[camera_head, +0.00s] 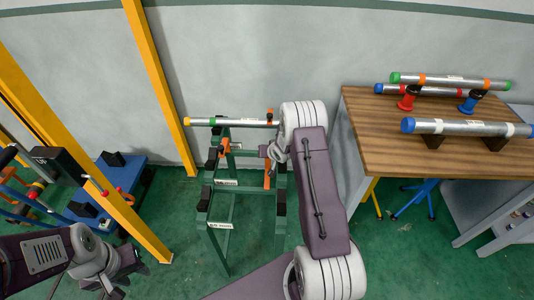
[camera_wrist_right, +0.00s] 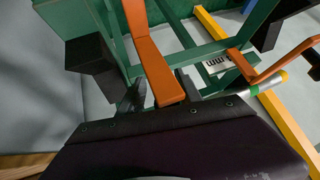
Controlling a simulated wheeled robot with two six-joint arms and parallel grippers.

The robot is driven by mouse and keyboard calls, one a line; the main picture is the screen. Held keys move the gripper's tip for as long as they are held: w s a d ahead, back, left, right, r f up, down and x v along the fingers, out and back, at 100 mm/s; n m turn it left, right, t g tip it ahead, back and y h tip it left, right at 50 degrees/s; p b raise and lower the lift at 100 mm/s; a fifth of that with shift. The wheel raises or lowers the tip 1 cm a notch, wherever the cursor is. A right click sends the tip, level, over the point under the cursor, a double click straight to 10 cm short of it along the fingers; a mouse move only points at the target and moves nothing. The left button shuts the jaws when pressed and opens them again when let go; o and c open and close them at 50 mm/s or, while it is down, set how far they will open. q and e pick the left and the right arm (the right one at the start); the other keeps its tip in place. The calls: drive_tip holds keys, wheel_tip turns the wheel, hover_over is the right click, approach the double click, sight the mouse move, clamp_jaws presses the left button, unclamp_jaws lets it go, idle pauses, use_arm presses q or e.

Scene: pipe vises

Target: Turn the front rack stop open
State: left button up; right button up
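The green rack (camera_head: 225,186) stands on the floor in the middle of the head view and holds a metal pipe (camera_head: 235,122) with a yellow end. One orange stop lever (camera_head: 268,176) hangs at its right side, below my right gripper (camera_head: 276,152). Another orange stop (camera_head: 225,147) is at its left. In the right wrist view, an orange lever (camera_wrist_right: 152,58) reaches down between the dark fingers of my right gripper (camera_wrist_right: 160,92); a gap shows at the left finger. A second orange lever (camera_wrist_right: 275,70) is at the right. My left gripper (camera_head: 118,284) is low at left, its fingers unclear.
A wooden table (camera_head: 370,120) with pipes and red and blue supports stands at the right. A yellow post (camera_head: 160,90) rises left of the rack. A blue stand (camera_head: 120,180) is at the left.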

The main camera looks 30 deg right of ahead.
drive_tip(key=shift+a+f, duration=0.15)
drive_tip(key=shift+a, duration=0.15)
drive_tip(key=v, duration=0.8)
drive_tip(key=shift+s+r, duration=0.3)
drive_tip(key=shift+s, duration=0.05)
